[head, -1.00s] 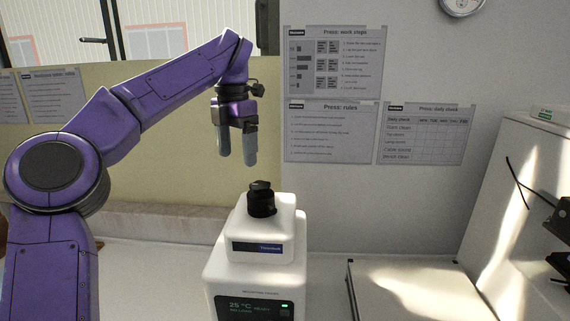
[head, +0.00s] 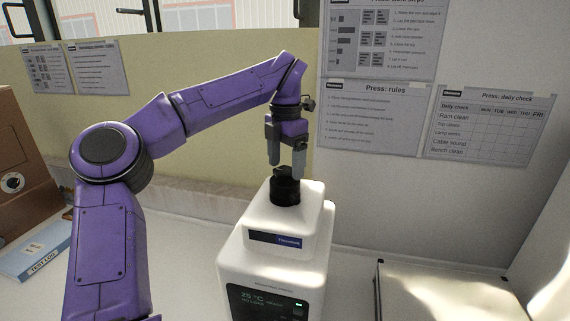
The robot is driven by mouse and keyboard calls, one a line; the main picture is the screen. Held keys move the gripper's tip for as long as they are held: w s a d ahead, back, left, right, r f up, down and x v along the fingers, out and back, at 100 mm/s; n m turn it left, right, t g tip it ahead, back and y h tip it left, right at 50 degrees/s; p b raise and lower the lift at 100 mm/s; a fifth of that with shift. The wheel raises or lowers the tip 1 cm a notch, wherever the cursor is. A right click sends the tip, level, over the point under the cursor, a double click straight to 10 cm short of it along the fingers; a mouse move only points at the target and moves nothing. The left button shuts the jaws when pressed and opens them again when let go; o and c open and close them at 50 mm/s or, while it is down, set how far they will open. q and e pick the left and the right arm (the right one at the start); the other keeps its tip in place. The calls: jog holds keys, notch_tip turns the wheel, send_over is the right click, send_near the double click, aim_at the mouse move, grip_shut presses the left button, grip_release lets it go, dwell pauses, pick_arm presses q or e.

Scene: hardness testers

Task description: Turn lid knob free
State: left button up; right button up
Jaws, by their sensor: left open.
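The black lid knob (head: 285,187) sits on top of the white press machine (head: 312,216), which has a dark display on its front. My left gripper (head: 287,164) points straight down over the knob, its two grey fingers apart. The fingertips are at the height of the knob's top, and I cannot tell whether they touch it. The fingers hide part of the knob's top. My right gripper is out of view.
A white-topped tray or case (head: 440,292) with dark edges lies at the lower right. A blue test log (head: 38,258) and a brown box (head: 22,165) are at the left. A wall with posted sheets (head: 376,116) stands behind the machine.

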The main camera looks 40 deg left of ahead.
pick_arm(q)
jog(key=shift+f, duration=0.2)
jog(key=shift+s, duration=0.25)
jog(key=c, duration=1)
jog(key=shift+c, duration=0.2)
